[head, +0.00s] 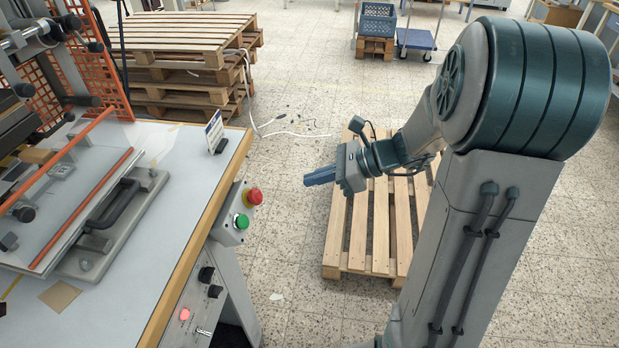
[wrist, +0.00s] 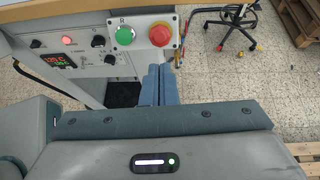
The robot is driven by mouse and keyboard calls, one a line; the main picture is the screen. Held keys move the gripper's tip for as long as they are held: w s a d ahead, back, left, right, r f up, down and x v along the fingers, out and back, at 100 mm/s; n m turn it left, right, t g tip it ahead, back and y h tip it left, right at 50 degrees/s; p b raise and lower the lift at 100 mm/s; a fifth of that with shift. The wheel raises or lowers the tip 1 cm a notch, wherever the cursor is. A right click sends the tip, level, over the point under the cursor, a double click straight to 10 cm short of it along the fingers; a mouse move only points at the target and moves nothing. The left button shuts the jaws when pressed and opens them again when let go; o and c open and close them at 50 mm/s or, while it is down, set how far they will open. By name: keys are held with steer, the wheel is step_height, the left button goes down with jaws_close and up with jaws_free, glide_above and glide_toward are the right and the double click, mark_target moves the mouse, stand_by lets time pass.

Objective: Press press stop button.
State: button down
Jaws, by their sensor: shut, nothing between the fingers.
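The press stop button is a red mushroom button (head: 254,196) on a small grey box at the right edge of the press table. It also shows in the wrist view (wrist: 160,34), at the top centre. A green button (head: 241,221) sits beside it on the same box; the wrist view shows it too (wrist: 124,36). My gripper (head: 307,181) is shut and empty, with its blue fingers pointing left towards the red button. It is to the right of the button, apart from it. In the wrist view the fingers (wrist: 159,72) appear just below the red button.
The press table (head: 190,170) fills the left side, with the stamping press on it. A control panel (wrist: 75,55) with knobs, a lit red lamp and a display is below the button box. A wooden pallet (head: 375,235) lies under my arm. Stacked pallets (head: 185,60) stand behind.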

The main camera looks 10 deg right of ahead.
mark_target(261, 195)
steer(key=x, duration=1.1)
steer(key=shift+w+a+f, duration=0.1)
steer(key=shift+a+f, duration=0.05)
steer(key=shift+f, duration=0.1)
